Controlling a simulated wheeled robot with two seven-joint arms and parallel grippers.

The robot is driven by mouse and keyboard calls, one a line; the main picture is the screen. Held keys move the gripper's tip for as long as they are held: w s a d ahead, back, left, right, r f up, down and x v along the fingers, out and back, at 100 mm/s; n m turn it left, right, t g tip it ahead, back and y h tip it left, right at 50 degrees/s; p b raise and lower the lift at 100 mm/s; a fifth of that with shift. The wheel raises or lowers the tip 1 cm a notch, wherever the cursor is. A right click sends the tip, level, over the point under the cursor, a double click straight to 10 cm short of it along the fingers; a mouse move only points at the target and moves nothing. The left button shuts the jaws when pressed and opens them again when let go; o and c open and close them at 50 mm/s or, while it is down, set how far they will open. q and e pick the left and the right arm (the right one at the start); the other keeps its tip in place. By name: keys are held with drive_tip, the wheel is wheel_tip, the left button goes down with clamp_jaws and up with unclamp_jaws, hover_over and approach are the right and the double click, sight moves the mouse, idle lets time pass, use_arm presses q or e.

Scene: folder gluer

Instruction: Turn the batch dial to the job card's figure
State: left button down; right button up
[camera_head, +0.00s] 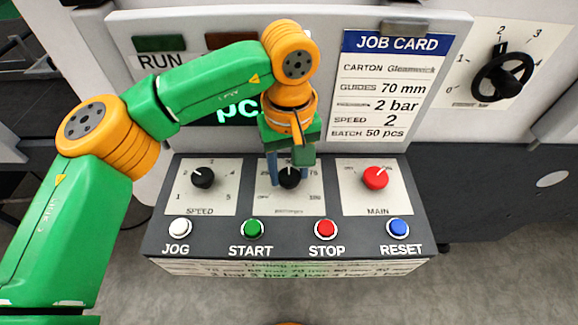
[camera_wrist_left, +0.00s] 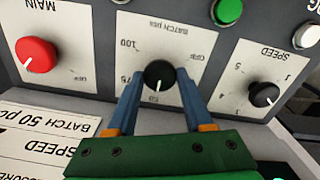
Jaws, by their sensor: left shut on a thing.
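The batch dial (camera_head: 288,181) is a black knob with a white pointer on the panel's middle plate. It also shows in the left wrist view (camera_wrist_left: 161,72), upside down, its pointer directed at or very near the 50 mark. My left gripper (camera_head: 289,176) is shut on the dial, its blue fingers on either side of the knob. The job card (camera_head: 393,85), upright behind the panel, reads "BATCH 50 pcs". A green-lit display (camera_head: 236,110) shows "pc"; my left arm hides the rest of it. My right gripper is not in view.
The speed dial (camera_head: 203,177) is left of the batch dial and the red main knob (camera_head: 375,177) right. JOG, START, STOP (camera_head: 326,229) and RESET buttons line the front edge. A black handwheel (camera_head: 502,77) is at the upper right.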

sight(289, 175)
use_arm(q)
drive_tip(key=shift+r, duration=0.1)
idle(0.4)
drive_tip(key=shift+c, duration=1.4)
unclamp_jaws()
wheel_tip(289, 175, up, 7)
drive_tip(key=shift+r, duration=0.1)
